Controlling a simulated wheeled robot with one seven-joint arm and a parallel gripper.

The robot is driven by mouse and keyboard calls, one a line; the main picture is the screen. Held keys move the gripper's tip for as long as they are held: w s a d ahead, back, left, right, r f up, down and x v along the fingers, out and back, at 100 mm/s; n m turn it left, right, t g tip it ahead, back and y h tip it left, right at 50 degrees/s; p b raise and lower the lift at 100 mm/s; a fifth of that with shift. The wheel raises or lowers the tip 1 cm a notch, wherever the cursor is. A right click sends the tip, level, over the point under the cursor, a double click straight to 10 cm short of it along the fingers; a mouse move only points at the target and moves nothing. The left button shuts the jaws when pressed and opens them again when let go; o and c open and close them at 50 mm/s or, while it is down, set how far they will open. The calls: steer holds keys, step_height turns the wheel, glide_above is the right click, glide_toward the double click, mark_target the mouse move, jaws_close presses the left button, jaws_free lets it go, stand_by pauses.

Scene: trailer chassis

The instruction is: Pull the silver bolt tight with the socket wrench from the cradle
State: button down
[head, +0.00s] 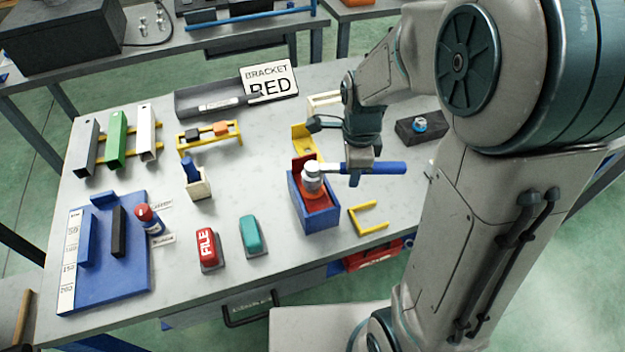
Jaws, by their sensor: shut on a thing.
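The socket wrench (385,168) has a blue handle and a silver head. My gripper (356,174) is shut on its handle near the head, and the handle lies level, pointing right. The silver head (313,177) stands over a red part (303,168) set in a blue open-topped holder (319,217). The silver bolt cannot be made out; the wrench head may be covering it. I cannot tell for certain which thing is the cradle; a small cream stand (322,103) shows behind my gripper.
A teal block (251,236) and a red FILE block (208,249) are at the left front. A dark block with a blue knob (419,126) is at right.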

steer(key=shift+r+p, duration=1.15)
steer(key=shift+r, duration=0.5)
